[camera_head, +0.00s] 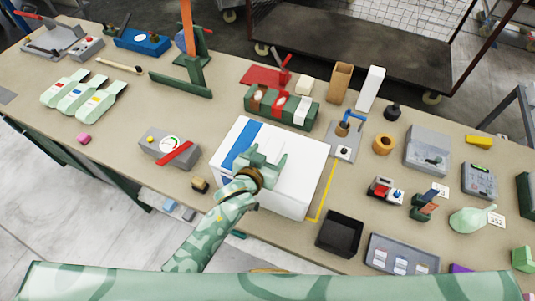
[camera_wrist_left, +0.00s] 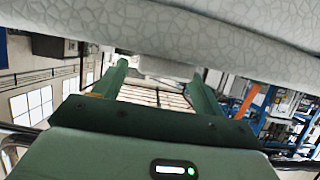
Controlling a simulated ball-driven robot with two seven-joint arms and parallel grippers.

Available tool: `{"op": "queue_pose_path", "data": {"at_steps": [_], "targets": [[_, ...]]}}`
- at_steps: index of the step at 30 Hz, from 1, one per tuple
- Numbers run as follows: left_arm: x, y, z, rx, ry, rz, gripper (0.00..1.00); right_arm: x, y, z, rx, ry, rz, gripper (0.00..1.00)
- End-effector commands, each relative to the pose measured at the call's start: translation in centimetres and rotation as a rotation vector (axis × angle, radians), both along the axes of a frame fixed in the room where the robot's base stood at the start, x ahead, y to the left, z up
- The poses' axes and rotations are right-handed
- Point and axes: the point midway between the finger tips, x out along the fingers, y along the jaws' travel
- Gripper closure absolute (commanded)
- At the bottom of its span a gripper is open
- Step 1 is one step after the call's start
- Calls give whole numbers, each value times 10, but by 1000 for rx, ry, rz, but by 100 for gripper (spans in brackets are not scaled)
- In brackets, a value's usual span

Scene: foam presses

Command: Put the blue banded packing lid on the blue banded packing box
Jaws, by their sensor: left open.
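A white foam block with a blue band (camera_head: 240,144) stands at the middle of the bench. Its top looks closed, so the packing lid appears to lie over the packing box; I cannot make out a seam between them. My left gripper (camera_head: 265,156) is over the top of this block, right of the blue band, and hides part of it. In the left wrist view its fingers (camera_wrist_left: 160,78) are apart with nothing between them. A pale foam surface (camera_wrist_left: 250,45) fills the upper edge there, close to the fingers. My right gripper is out of view.
Yellow tape (camera_head: 323,193) marks the bench right of the block. A grey gauge box (camera_head: 160,149) is left, a green holder with bottles (camera_head: 270,108) behind, and a black tray (camera_head: 339,233) at front right. A blue-handled press (camera_head: 345,140) stands close on the right.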

Motion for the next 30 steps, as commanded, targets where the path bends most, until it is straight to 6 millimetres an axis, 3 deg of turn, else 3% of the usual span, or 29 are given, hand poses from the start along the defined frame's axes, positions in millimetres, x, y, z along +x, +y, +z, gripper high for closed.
{"op": "queue_pose_path", "data": {"at_steps": [4,8,21,30], "targets": [[-5,2,2,0,1,0,30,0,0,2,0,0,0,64],[-23,10,11,0,1,0,30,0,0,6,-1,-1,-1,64],[-119,49,52,0,2,-1,30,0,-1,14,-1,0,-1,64],[-139,58,62,0,0,0,30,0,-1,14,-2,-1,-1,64]]}}
